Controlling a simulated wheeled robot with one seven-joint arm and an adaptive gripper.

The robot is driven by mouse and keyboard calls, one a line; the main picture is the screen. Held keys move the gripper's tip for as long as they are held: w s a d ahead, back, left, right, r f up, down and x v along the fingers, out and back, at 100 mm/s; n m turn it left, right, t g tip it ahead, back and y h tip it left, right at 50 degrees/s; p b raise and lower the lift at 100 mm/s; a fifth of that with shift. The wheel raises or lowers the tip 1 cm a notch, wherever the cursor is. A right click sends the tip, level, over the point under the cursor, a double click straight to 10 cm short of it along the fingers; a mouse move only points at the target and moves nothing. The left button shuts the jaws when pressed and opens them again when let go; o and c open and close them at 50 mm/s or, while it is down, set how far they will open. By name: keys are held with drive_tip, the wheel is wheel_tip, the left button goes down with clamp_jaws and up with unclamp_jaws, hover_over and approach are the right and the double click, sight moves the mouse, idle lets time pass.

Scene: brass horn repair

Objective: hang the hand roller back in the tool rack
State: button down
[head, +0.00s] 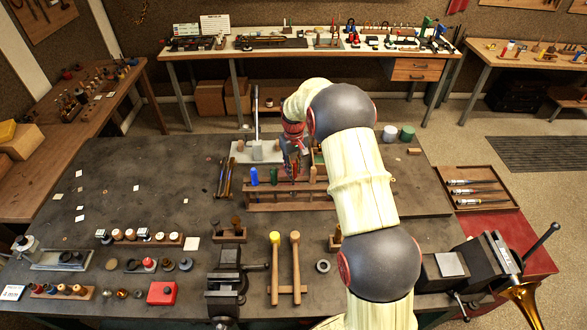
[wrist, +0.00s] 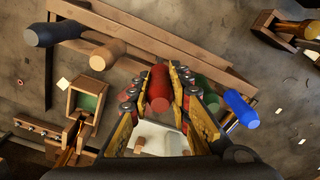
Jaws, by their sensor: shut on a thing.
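My gripper (head: 294,166) is over the tool rack (head: 288,207) in the head view. In the wrist view its fingers (wrist: 159,98) are shut on a red handle (wrist: 158,82), which I take to be the hand roller's. The roller end is hidden, so I cannot tell whether it hangs in a slot. The wooden rack (wrist: 160,34) runs diagonally just beyond the fingers. A bright blue handle (wrist: 240,108) is to the right, with green partly hidden behind the right finger.
A small wooden box with a green inside (wrist: 88,101) and a pale block (head: 259,151) with a tall upright stand close by. Two mallets (head: 285,265) and a vise (head: 226,285) are at the bench front. The bench's left middle is mostly clear.

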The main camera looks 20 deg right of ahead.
drive_tip(key=shift+f+b, duration=0.85)
drive_tip(key=shift+f, duration=0.9)
drive_tip(key=c, duration=1.6)
unclamp_jaws()
drive_tip(key=shift+o, duration=0.2)
wheel_tip(320, 180, up, 12)
drive_tip(key=shift+s+r, duration=0.1)
